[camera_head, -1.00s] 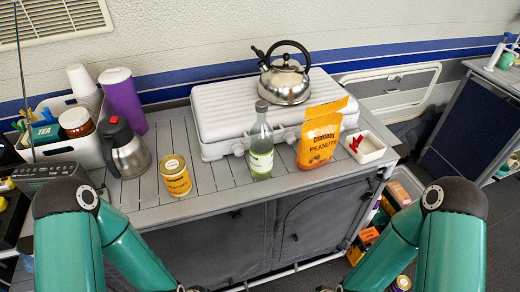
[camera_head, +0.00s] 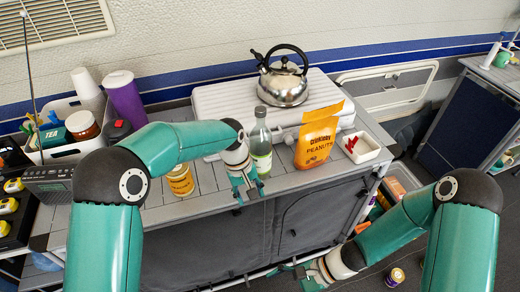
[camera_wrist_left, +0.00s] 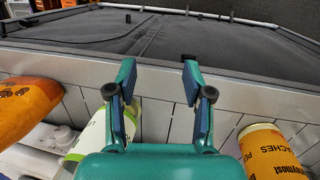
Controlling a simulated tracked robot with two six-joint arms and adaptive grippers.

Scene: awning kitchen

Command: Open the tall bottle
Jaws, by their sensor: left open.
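The tall bottle (camera_head: 261,150) is clear glass with a grey cap and a white and green label. It stands upright near the counter's front, between the yellow can and the orange peanut bag. My left gripper (camera_head: 244,190) is open and empty, low in front and to the left of the bottle. In the left wrist view the gripper (camera_wrist_left: 158,72) has its fingers apart, pointing toward the counter's front edge. The bottle's label (camera_wrist_left: 90,137) shows there, partly hidden behind the left finger. My right gripper (camera_head: 291,272) is low in front of the cabinet, away from the bottle.
The yellow can (camera_head: 180,181) stands left of my left gripper, partly behind my arm. The peanut bag (camera_head: 317,138) stands close right of the bottle. Behind are a white stove case (camera_head: 215,101) and a kettle (camera_head: 284,84). A white dish (camera_head: 361,148) sits at the right.

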